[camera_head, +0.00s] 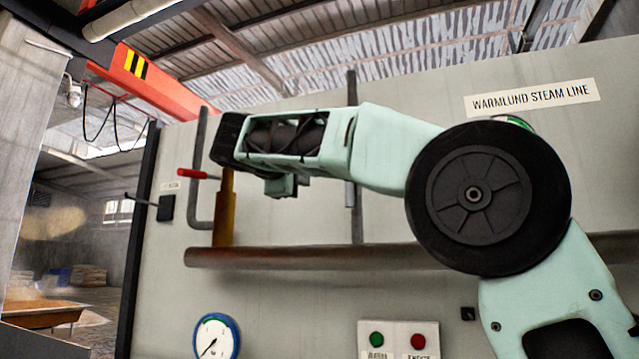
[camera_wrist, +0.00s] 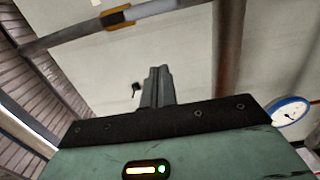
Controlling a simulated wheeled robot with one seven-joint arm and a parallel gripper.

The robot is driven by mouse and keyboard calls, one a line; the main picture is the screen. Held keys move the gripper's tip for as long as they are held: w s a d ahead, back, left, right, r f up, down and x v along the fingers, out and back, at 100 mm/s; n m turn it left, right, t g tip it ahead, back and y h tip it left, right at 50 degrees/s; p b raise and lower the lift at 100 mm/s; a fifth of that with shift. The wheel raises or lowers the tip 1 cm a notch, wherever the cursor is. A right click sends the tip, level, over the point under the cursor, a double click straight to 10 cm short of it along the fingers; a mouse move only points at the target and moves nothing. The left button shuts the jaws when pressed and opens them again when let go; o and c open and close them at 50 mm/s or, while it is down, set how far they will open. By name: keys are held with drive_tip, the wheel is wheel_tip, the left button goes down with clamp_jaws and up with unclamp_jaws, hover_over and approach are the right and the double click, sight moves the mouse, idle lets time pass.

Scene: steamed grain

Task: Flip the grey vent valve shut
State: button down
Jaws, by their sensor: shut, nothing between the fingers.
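The grey vent valve has a brass-coloured body (camera_wrist: 118,17) on a thin pipe at the top of the wrist view. Its light grey lever (camera_wrist: 155,8) lies along that pipe. In the head view my arm hides the valve body; a light grey piece that looks like the lever's end (camera_head: 350,194) hangs along the dark vertical pipe. My gripper (camera_wrist: 159,70) is shut and empty in front of the panel, apart from the lever. Its fingers do not show clearly in the head view.
A thick brown pipe (camera_head: 300,257) runs across the panel, below my forearm. A blue-rimmed gauge (camera_head: 216,338) and a box with green and red buttons (camera_head: 398,343) sit lower.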

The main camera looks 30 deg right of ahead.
drive_tip(key=w+d+p, duration=0.2)
drive_tip(key=d+p, duration=0.3)
drive_tip(key=d, duration=0.5)
drive_tip(key=shift+w+d, duration=0.3)
drive_tip(key=shift+w, duration=0.1)
drive_tip(key=shift+s+d+n+p, duration=0.1)
drive_tip(key=shift+n+p, duration=0.2)
drive_tip(key=shift+p, duration=0.1)
